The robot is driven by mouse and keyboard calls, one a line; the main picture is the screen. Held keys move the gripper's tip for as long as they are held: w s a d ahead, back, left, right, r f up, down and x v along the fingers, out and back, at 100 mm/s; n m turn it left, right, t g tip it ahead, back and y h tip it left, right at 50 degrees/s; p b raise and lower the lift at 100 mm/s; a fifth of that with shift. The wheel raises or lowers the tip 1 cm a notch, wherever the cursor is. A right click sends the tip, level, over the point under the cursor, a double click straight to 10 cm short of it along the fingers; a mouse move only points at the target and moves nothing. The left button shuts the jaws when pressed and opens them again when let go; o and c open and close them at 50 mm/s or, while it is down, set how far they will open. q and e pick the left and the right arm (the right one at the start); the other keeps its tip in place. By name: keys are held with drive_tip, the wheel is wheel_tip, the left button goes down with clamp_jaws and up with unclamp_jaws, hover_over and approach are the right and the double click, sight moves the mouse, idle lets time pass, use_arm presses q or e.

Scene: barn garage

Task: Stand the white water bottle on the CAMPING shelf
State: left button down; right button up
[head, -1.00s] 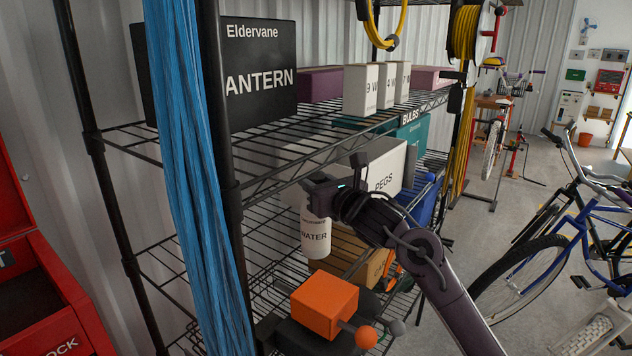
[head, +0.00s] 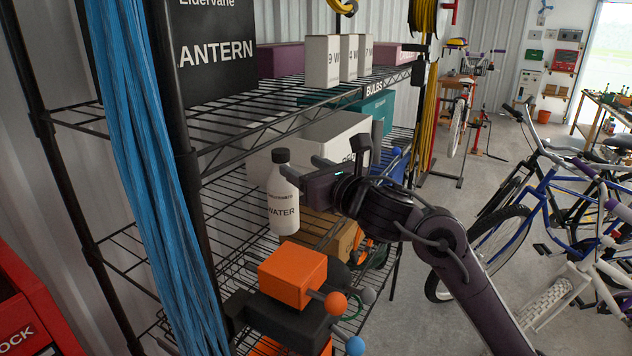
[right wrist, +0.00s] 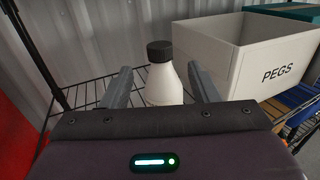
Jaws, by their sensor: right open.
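The white water bottle (head: 282,205), with a black cap and the word WATER, stands upright on the middle wire shelf (head: 225,185). It also shows upright in the right wrist view (right wrist: 163,80). My right gripper (head: 302,168) is open, just right of the bottle's upper part in the head view. In the right wrist view its two fingers (right wrist: 158,72) point toward the bottle, with a gap on each side of it. The bottle appears free of the fingers. I cannot read a CAMPING label anywhere. My left gripper is out of view.
A white PEGS bin (head: 330,145) sits beside the bottle. The upper shelf (head: 225,118) holds a black lantern box (head: 225,50) and several small boxes. Orange blocks (head: 293,275) with ball-tipped rods are below in front. Blue strands (head: 150,170) hang at the left post. Bicycles (head: 520,215) stand at the right.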

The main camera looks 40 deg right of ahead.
drive_tip(key=shift+s, duration=1.65)
drive_tip(key=shift+f, duration=0.1)
